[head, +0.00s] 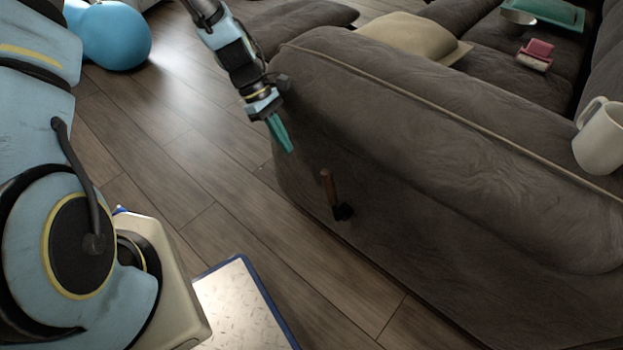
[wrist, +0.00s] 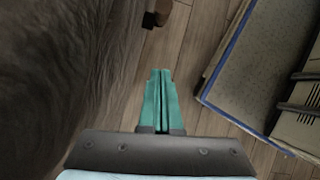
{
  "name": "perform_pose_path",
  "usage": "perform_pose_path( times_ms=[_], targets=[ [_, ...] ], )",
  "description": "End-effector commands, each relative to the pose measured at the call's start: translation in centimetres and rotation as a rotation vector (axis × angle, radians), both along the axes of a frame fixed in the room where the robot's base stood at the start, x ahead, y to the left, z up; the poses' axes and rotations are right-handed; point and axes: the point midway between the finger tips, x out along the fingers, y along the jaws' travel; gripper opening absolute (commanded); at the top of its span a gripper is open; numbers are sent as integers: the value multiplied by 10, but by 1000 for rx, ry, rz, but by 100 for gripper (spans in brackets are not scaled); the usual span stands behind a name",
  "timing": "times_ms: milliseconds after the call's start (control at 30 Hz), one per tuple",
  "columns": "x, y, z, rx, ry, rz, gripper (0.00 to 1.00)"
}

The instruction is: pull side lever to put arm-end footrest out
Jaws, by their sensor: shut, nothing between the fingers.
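The side lever (head: 329,187) has a brown wooden handle on a black pivot, low on the outer side of the grey sofa arm (head: 440,190). Its handle points up, tilted slightly to the left. The lever (wrist: 163,10) also shows at the top edge of the wrist view, partly cut off. My gripper (head: 289,150) has teal fingers, which are shut and empty. It is above and to the left of the lever, apart from it, close to the sofa arm's front end. In the wrist view the shut fingertips (wrist: 160,72) point toward the lever. The footrest (head: 310,15) shows as a grey cushion at the sofa's front; I cannot tell how far out it is.
A white mug (head: 601,135) stands on the sofa arm at right. A beige cushion (head: 410,38), a pink item (head: 537,52), a bowl (head: 518,18) and a teal tray (head: 550,12) are on the sofa. A blue rounded object (head: 112,38) is on the floor.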

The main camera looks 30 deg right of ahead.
Motion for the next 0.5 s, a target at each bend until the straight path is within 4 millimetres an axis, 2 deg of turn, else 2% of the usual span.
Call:
perform_pose_path(
  times_ms=[167,500],
  targets=[
    [-9,-4,-15,2,7,3,0],
    [-41,-15,-74,3,8,0,0]
  ],
)
